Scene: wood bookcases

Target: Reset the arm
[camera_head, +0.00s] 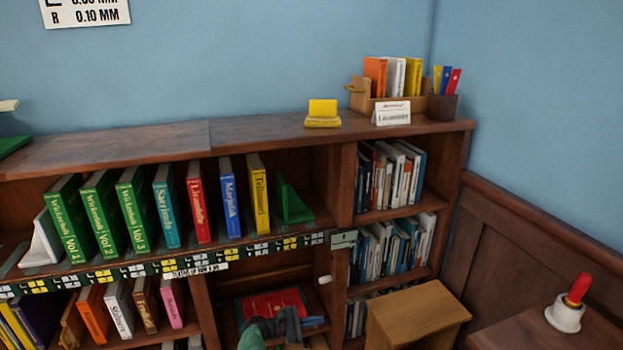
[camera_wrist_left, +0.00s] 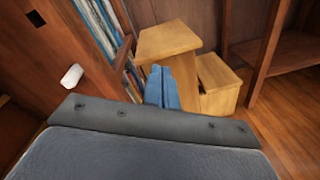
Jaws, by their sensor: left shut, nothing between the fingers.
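My left gripper (camera_head: 292,322) is low at the bottom of the head view, in front of the bookcase's lower shelf with a red book. In the left wrist view its blue fingers (camera_wrist_left: 160,88) are together, with nothing between them. They appear in front of a wooden step stool (camera_wrist_left: 205,75); whether they touch it I cannot tell. My right gripper is in neither view.
The wood bookcase (camera_head: 258,137) holds upright books, including a yellow book (camera_head: 258,195) beside a green bookend (camera_head: 292,205). The stool top (camera_head: 415,312) stands right of my gripper. A red-handled bell (camera_head: 567,312) stands at the lower right. Floor (camera_wrist_left: 285,110) shows clear beyond the stool.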

